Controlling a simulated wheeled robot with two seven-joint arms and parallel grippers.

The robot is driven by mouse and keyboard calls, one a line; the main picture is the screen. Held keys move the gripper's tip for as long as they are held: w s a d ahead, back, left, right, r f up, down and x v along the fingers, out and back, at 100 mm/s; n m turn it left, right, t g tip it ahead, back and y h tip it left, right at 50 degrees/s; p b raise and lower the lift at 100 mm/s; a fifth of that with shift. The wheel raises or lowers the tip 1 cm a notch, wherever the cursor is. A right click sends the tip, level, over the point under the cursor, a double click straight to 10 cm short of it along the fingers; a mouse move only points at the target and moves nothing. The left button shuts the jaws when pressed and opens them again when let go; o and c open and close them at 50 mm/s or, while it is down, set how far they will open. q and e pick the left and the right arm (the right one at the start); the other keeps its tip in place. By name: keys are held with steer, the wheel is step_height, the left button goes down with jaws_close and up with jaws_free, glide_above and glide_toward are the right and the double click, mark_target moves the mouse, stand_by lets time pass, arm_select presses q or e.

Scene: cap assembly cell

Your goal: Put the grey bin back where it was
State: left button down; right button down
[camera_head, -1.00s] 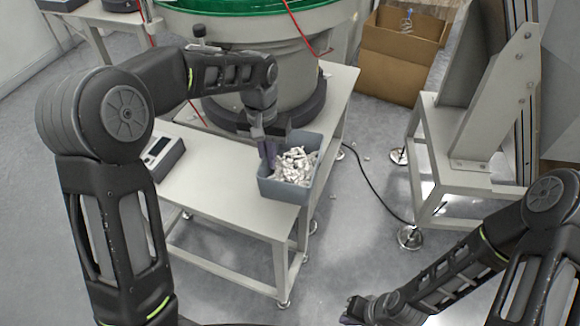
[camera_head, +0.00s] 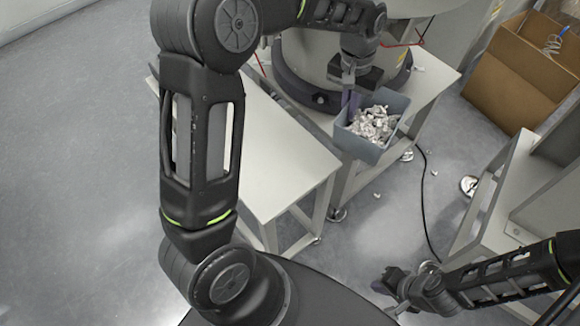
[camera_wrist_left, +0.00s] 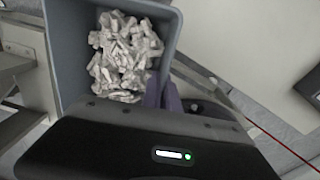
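The grey bin (camera_head: 362,148) is full of whitish metal-like pieces (camera_head: 374,123). It is at the right end of the pale table in the head view; I cannot tell whether its base touches the table. My left gripper (camera_head: 350,104) comes down at the bin's left back side, its purple fingers shut on the bin's wall. In the left wrist view, the bin (camera_wrist_left: 72,48) opens toward the camera and the fingers (camera_wrist_left: 165,95) are at its rim corner. My right gripper (camera_head: 392,291) is low at the right, away from the bin; its opening is unclear.
The pale table (camera_head: 285,150) has bare surface left of the bin. A large round machine (camera_head: 310,62) stands behind it. A cardboard box (camera_head: 520,80) is on the floor at back right. A pale metal stand (camera_head: 500,215) is at the right. A black cable (camera_head: 424,195) lies on the floor.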

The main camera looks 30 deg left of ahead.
arm_select(q)
steer(key=shift+s+a+r, duration=0.1)
steer(key=shift+s+a, duration=0.1)
steer(key=shift+a, duration=0.3)
steer(key=s+a+m+p, duration=0.1)
steer(key=s+a+m, duration=0.2)
steer(key=s+a, duration=1)
steer(key=shift+a, duration=0.15)
steer(key=shift+f, duration=3.2)
steer(key=shift+f+b, duration=0.35)
steer(key=shift+f, duration=1.5)
